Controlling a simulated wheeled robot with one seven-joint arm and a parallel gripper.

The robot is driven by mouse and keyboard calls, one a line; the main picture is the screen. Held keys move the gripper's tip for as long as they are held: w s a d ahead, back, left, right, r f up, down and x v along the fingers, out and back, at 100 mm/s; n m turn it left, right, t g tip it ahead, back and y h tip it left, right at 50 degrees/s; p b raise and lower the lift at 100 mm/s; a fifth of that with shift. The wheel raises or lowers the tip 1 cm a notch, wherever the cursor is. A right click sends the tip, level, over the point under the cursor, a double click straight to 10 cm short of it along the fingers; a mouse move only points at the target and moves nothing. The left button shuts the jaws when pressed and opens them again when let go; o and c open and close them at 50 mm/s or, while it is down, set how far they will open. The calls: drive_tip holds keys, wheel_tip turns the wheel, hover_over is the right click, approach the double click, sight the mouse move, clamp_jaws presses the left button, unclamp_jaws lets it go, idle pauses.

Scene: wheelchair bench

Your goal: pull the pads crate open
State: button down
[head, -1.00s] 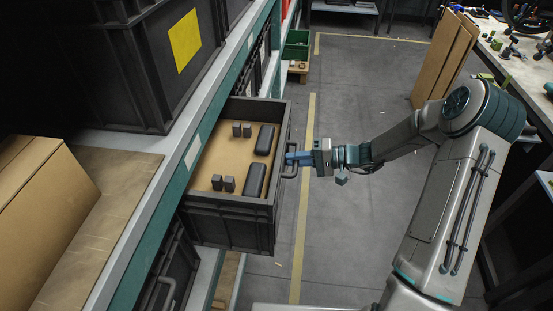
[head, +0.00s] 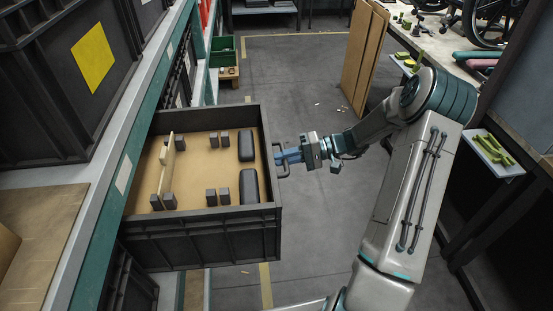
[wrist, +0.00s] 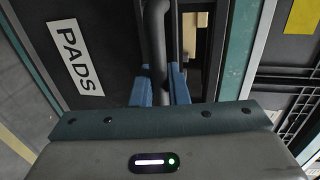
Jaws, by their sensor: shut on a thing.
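The pads crate (head: 190,226) is a dark grey open-topped crate, pulled well out of the shelf in the head view. It holds dark pads (head: 248,146), several small grey blocks (head: 218,137) and a light upright board (head: 167,160) on a tan bottom. Its handle (head: 280,160) is on the right-hand end. In the wrist view the crate front carries a white label reading PADS (wrist: 74,57). My gripper (head: 284,157) is shut on the dark handle bar (wrist: 155,45); its blue fingers stand either side of the bar in the wrist view.
The grey and teal shelf (head: 107,165) runs along the left. A big dark crate with a yellow label (head: 93,57) stands on it. A green bin (head: 222,52) sits farther back. Brown boards (head: 363,50) lean by the bench at right.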

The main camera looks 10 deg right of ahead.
drive_tip(key=shift+d, duration=0.15)
drive_tip(key=c, duration=1.8)
unclamp_jaws()
drive_tip(key=shift+o, duration=0.2)
drive_tip(key=v, duration=1.4)
drive_tip(key=shift+s+b, duration=0.15)
drive_tip(key=shift+b, duration=0.25)
